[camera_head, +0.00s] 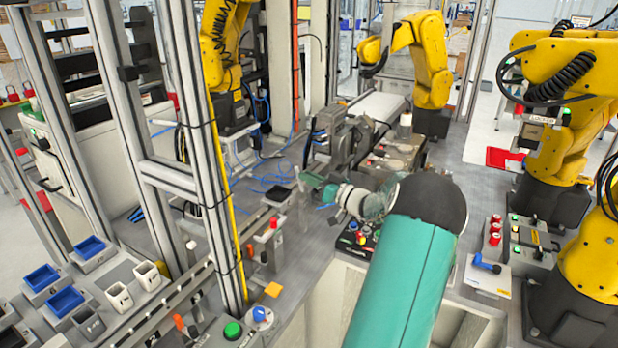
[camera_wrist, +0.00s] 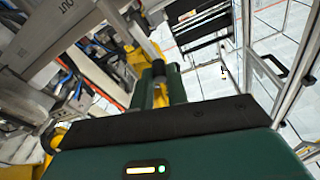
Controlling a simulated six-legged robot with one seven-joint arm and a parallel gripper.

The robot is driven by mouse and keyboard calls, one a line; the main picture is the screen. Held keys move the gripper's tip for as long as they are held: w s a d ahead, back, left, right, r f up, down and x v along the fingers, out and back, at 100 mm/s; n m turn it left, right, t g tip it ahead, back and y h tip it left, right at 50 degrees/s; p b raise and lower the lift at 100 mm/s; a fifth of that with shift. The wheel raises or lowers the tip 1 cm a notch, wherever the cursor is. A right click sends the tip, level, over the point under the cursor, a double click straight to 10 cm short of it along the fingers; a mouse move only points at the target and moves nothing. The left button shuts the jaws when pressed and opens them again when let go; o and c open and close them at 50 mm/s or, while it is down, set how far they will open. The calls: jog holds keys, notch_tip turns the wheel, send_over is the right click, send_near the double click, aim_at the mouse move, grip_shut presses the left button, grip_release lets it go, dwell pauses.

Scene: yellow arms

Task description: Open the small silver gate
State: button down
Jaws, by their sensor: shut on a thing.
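My gripper (camera_wrist: 161,80) is at the top middle of the wrist view, its two green fingers close together. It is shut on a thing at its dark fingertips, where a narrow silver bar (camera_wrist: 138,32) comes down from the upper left. This bar looks like part of the small silver gate, but the gripped spot is mostly hidden by the fingers. In the head view my gripper (camera_head: 312,183) is small, at the end of my teal arm left of its dark elbow. The gate cannot be clearly made out there.
Yellow robot arms stand at the back (camera_head: 428,62) and right (camera_head: 566,110). A silver frame post (camera_head: 207,170) with a yellow cable rises left of my gripper. Blue bins (camera_head: 66,300) and button boxes (camera_head: 262,318) line the front left. Grey machinery (camera_head: 345,137) stands just behind my gripper.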

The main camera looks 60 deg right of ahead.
jog(key=shift+d+r, duration=0.1)
jog(key=c, duration=1.6)
grip_release()
jog(key=shift+c, duration=0.2)
jog(key=shift+s, duration=0.1)
jog(key=s+f, duration=0.2)
jog(key=s, duration=1.1)
jog(key=shift+s, duration=0.3)
jog(key=shift+s, duration=0.1)
